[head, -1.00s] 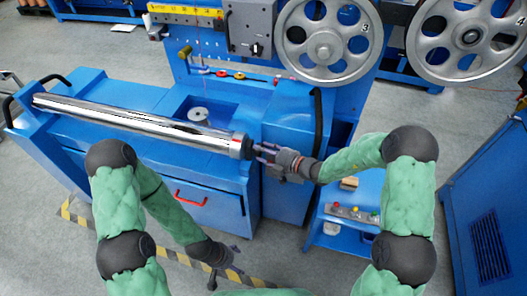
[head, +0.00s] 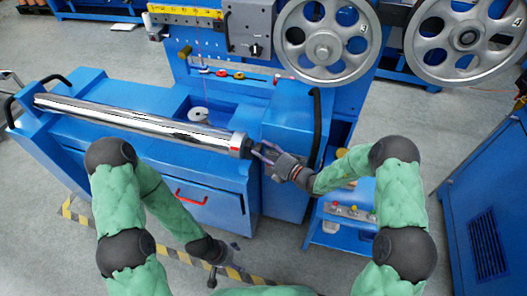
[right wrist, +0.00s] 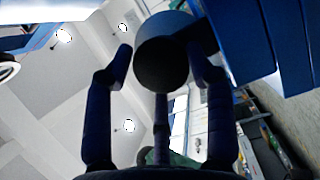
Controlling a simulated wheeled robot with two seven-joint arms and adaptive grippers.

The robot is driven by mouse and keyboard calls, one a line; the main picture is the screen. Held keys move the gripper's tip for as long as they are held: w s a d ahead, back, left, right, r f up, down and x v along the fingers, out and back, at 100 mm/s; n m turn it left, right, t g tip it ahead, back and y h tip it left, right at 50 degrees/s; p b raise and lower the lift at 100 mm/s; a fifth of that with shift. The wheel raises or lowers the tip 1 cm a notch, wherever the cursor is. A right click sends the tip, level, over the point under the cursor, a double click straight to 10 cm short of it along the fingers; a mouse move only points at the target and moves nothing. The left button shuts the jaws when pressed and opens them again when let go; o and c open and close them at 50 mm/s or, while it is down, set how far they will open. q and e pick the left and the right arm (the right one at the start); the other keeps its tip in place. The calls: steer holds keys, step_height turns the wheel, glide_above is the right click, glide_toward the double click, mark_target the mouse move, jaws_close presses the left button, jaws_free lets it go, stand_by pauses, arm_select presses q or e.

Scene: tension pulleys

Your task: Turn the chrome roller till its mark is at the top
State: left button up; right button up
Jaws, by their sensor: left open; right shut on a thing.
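The chrome roller (head: 140,120) lies across the blue machine, running from the left bracket to a dark shaft end on the right. I cannot make out its mark with certainty; a small reddish spot shows near its right end. My right gripper (head: 262,152) is shut on the dark shaft end at the roller's right. In the right wrist view the round dark end (right wrist: 165,62) sits between the fingers (right wrist: 163,75). My left gripper (head: 224,264) is open and empty, low in front of the machine and away from the roller.
The blue machine bed (head: 120,150) has a red drawer handle (head: 191,198). Large spoked wheels (head: 326,45) stand at the back. A small blue cart (head: 345,225) with coloured knobs is below my right arm.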

steer(key=shift+s+a+f, duration=0.4)
steer(key=shift+s+f, duration=0.05)
steer(key=shift+f, duration=0.05)
steer(key=o, duration=1.1)
steer(key=shift+n, duration=0.3)
steer(key=shift+c, duration=0.2)
steer(key=shift+w, duration=0.1)
steer(key=shift+w+d+r, duration=0.2)
steer(key=shift+r, duration=0.1)
steer(key=shift+d, duration=0.1)
steer(key=v, duration=1.1)
steer(key=shift+s+d, duration=0.3)
steer(key=shift+f, duration=0.1)
